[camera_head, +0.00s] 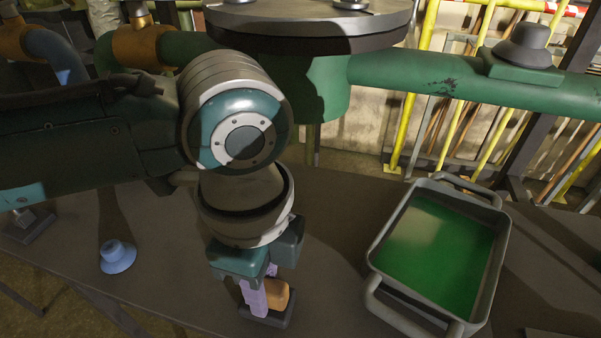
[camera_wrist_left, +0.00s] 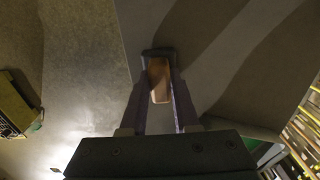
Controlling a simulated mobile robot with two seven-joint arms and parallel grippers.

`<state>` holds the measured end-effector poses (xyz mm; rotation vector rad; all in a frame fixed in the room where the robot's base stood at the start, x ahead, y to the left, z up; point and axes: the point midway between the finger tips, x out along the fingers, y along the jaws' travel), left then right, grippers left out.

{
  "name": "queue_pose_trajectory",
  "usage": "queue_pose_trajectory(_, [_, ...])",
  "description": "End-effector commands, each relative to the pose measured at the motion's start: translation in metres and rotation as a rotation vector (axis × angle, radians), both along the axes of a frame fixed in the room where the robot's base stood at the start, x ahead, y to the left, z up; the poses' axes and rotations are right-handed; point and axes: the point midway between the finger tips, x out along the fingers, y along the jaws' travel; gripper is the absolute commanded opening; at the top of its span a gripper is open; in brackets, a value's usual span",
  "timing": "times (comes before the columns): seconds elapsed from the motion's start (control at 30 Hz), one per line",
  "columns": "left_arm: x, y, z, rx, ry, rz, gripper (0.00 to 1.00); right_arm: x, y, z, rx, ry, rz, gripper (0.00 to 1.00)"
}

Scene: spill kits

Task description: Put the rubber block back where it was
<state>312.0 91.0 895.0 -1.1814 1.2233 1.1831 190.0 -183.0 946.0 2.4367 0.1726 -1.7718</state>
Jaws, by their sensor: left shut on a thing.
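My left gripper (camera_head: 267,298) points down over the dark table and is shut on an orange-brown block, which I take to be the rubber block (camera_head: 278,293). A dark flat piece (camera_head: 268,321) lies at its lower end; I cannot tell whether it is part of the block. The left wrist view shows the block (camera_wrist_left: 159,82) between the lilac fingers, with the dark piece (camera_wrist_left: 157,52) across the fingertips. I cannot tell whether it touches the table. My right gripper is not in view.
A grey tray (camera_head: 378,306) with handles and green contents stands right of the gripper. A blue knobbed piece (camera_head: 118,258) stands to the left on the table (camera_head: 330,215). A dark piece (camera_head: 30,226) lies at far left. A green pipe (camera_head: 430,80) runs behind.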

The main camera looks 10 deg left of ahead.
Motion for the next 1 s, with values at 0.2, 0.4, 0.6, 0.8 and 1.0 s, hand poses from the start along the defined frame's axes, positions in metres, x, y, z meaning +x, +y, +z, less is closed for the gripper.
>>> queue_pose_trajectory(0.2, [0.000,0.000,-0.003,0.000,0.000,0.000,0.42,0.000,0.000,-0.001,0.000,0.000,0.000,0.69])
queue_pose_trajectory(0.4, [0.000,0.000,-0.003,0.000,0.001,0.000,0.59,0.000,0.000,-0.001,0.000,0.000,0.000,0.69])
queue_pose_trajectory(0.6, [0.000,0.000,-0.002,0.000,0.000,0.000,0.59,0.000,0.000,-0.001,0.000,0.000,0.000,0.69])
queue_pose_trajectory(0.8, [0.001,-0.001,0.022,-0.003,-0.002,0.000,0.59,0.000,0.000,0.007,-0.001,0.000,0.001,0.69])
queue_pose_trajectory(1.0, [0.001,0.000,0.069,-0.002,-0.005,-0.001,0.59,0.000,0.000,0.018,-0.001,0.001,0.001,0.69])
